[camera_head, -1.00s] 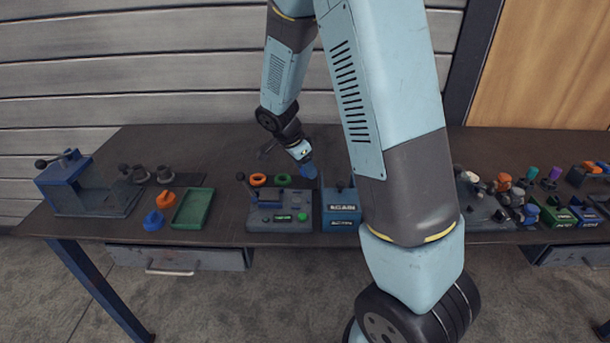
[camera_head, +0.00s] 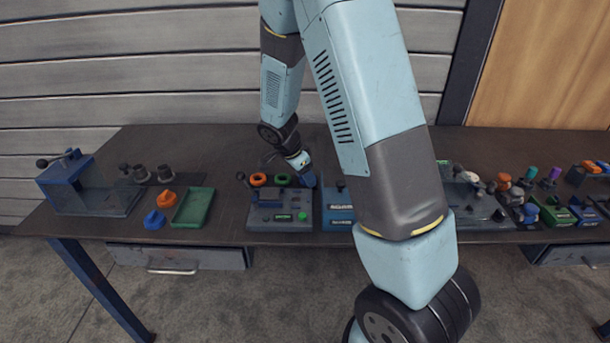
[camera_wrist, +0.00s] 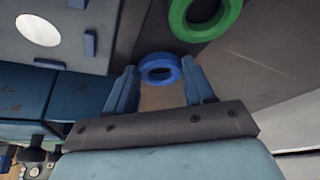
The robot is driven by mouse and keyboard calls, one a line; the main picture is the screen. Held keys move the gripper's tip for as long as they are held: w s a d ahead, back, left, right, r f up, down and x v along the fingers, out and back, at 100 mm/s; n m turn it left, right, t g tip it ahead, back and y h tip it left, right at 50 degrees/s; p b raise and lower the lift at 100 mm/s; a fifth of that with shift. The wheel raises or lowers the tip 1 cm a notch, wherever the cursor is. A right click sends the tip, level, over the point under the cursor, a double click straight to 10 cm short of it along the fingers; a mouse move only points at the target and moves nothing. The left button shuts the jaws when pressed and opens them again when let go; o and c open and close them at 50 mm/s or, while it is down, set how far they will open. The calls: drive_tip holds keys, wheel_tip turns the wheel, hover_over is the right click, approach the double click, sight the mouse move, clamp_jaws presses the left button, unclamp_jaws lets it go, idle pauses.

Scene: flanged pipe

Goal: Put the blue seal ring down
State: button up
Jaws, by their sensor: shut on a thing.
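The blue seal ring (camera_wrist: 158,70) shows in the wrist view between the two blue fingertips of my gripper (camera_wrist: 159,64). My gripper is shut on it, with a finger at each side. A green ring (camera_wrist: 205,14) lies on the table just beyond it. In the head view my gripper (camera_head: 309,181) is low, just right of the green ring (camera_head: 282,180) and an orange ring (camera_head: 258,179). There the blue ring cannot be told apart from the fingertips. Whether it touches the tabletop is unclear.
A grey panel unit (camera_head: 280,218) stands in front of the rings, with a blue box (camera_head: 338,212) to its right. Several parts crowd the right. Bare table (camera_head: 220,150) lies behind.

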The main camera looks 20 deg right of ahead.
drive_tip(key=shift+s+f, duration=0.2)
drive_tip(key=shift+f, duration=0.15)
drive_tip(key=shift+s+f, duration=0.1)
drive_tip(key=o, duration=1)
drive_tip(key=shift+f, duration=0.1)
drive_tip(key=shift+a+r, duration=0.1)
drive_tip(key=shift+r, duration=0.4)
drive_tip(key=w+v, duration=0.1)
drive_tip(key=v, duration=1)
drive_tip(key=s+d+r+n+t+y, duration=0.1)
drive_tip(key=s+d+r+n, duration=0.15)
drive_tip(key=s+r, duration=0.4)
drive_tip(key=s+d+r+n+y, duration=0.2)
drive_tip(key=s+r+n, duration=0.2)
drive_tip(key=s+r, duration=0.25)
drive_tip(key=s+r+n+t, duration=0.1)
drive_tip(key=s+r+n, duration=0.1)
drive_tip(key=s, duration=0.2)
drive_tip(key=s+r+n+t+y, duration=0.1)
drive_tip(key=s+r+n, duration=0.1)
drive_tip(key=s, duration=0.3)
drive_tip(key=s+d+r+n+t, duration=0.1)
drive_tip(key=s+r+n, duration=0.1)
drive_tip(key=s+n, duration=0.2)
drive_tip(key=shift+s+r, duration=0.3)
drive_tip(key=shift+r, duration=0.1)
